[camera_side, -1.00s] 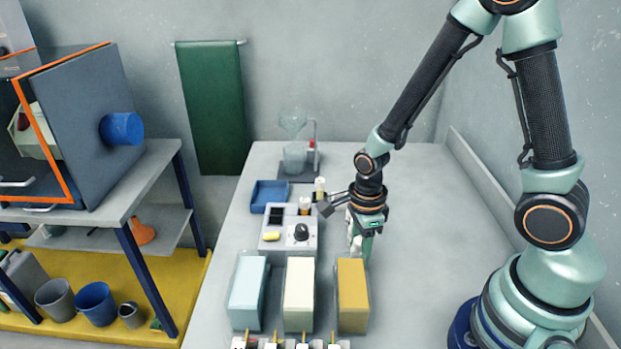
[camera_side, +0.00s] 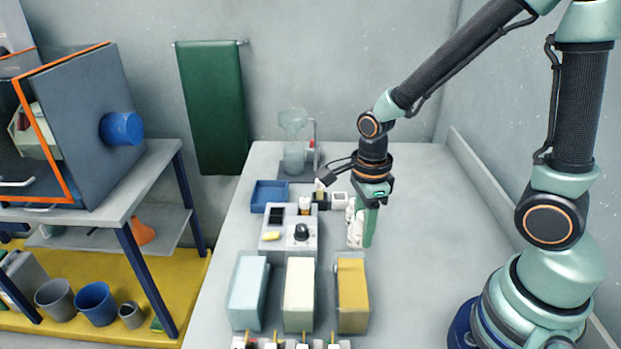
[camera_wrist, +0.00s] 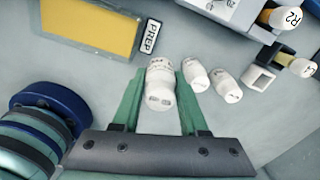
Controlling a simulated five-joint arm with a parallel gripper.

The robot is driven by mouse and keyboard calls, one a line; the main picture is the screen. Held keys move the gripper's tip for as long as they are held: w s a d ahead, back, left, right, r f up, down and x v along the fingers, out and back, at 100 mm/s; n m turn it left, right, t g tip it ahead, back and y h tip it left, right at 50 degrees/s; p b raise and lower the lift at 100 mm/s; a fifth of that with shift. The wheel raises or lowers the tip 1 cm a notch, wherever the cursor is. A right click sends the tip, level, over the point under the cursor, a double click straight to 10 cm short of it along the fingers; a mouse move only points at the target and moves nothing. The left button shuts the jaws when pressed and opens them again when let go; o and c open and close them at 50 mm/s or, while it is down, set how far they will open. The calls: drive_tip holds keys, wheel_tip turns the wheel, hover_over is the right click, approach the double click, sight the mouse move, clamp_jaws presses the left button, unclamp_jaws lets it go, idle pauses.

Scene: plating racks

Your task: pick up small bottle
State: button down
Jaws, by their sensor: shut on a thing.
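A small white bottle (camera_wrist: 160,84) is between the green fingers of my gripper (camera_wrist: 160,92) in the wrist view, and the fingers are shut on it. In the side view my gripper (camera_side: 362,226) points down over the bench, right of the grey device. One green finger faces the camera there, and white bottles show just left of it. Two more white bottles, a nearer one (camera_wrist: 196,75) and a farther one (camera_wrist: 227,85), stand to the right of the held one in the wrist view. I cannot tell whether the held bottle is clear of the bench.
A light blue block (camera_side: 249,293), a cream block (camera_side: 299,295) and a yellow block (camera_side: 353,296) stand in front. A grey device with a knob (camera_side: 289,234), a blue tray (camera_side: 269,196) and a white square holder (camera_side: 339,200) are to the left. The bench at right is clear.

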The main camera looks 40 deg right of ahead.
sight(363, 212)
wheel_tip(363, 212, up, 12)
drive_tip(key=shift+r, duration=0.2)
drive_tip(key=n, duration=0.2)
drive_tip(key=w+n, duration=0.1)
drive_tip(key=n, duration=0.2)
drive_tip(key=shift+d+r+n, duration=0.2)
drive_tip(key=shift+n, duration=0.1)
wheel_tip(363, 212, down, 2)
drive_tip(key=w+d+f+n, duration=0.1)
drive_tip(key=w+d+n, duration=0.15)
drive_tip(key=n, duration=1.55)
drive_tip(key=s+a+r+m, duration=0.1)
drive_tip(key=m, duration=0.5)
drive_tip(key=r+m, duration=0.1)
drive_tip(key=m, duration=0.5)
drive_tip(key=s+a+r+m, duration=0.1)
drive_tip(key=m, duration=0.5)
drive_tip(key=shift+s+a+m, duration=0.3)
drive_tip(key=shift+s, duration=0.05)
drive_tip(key=m, duration=0.5)
drive_tip(key=shift+s+a+r, duration=0.15)
drive_tip(key=shift+s+r, duration=0.2)
drive_tip(key=shift+s, duration=0.05)
